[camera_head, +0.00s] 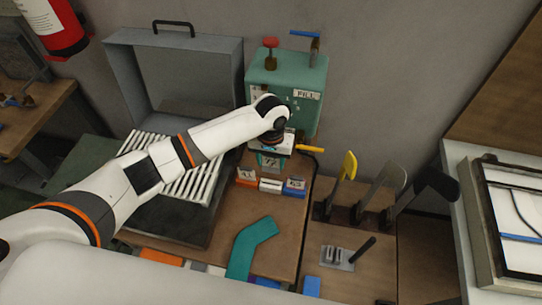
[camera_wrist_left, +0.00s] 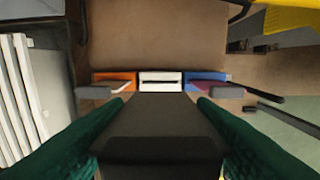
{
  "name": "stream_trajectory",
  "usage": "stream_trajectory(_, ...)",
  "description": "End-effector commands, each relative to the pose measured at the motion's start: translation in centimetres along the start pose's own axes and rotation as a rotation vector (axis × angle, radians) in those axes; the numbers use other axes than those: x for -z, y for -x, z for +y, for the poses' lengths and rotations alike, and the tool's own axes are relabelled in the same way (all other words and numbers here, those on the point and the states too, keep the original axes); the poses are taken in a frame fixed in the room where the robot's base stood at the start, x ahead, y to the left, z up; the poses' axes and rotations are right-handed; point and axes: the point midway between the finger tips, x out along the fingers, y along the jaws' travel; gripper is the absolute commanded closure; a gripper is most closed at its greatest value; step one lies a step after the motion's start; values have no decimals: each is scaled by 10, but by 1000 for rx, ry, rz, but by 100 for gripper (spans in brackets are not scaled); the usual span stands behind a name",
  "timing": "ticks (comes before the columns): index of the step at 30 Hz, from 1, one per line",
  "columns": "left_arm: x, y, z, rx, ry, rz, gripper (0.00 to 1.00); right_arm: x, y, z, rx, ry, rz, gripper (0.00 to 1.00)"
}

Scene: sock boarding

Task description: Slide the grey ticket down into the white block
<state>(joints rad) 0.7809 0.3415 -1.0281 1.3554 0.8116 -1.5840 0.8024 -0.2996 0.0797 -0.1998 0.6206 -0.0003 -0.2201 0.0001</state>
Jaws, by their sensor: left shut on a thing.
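The white block (camera_head: 270,186) stands between an orange block (camera_head: 246,177) and a blue block (camera_head: 294,187) on the brown bench. My left gripper (camera_head: 270,158) is just behind and above this row. In the left wrist view, its green fingers flank a dark grey piece, which I take as the grey ticket (camera_wrist_left: 158,115), and are shut on it. The ticket's far end appears at the near edge of the white block (camera_wrist_left: 160,76), whose dark slot shows uncovered. I cannot tell whether they touch. In the head view the ticket is not clearly visible. My right gripper is out of view.
A green box marked FILL (camera_head: 285,75) stands behind the gripper. A white slatted rack (camera_head: 190,185) lies left. Upright handles, one yellow (camera_head: 347,165), stand right. A teal bent piece (camera_head: 250,247) lies in front. Bare bench lies between it and the blocks.

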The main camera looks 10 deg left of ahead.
Motion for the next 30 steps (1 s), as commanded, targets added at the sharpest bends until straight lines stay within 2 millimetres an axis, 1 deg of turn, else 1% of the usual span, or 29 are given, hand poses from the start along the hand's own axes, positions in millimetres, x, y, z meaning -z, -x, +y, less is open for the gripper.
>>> stream_trajectory(1,1,-9,0,0,0,2,60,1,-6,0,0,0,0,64)
stream_trajectory(12,0,-45,0,0,1,2,60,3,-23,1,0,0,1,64)
stream_trajectory(15,0,-52,0,0,1,2,60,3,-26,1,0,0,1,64)
stream_trajectory(20,0,-57,0,1,0,-1,60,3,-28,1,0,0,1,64)
stream_trajectory(30,0,-57,0,0,0,0,60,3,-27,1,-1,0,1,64)
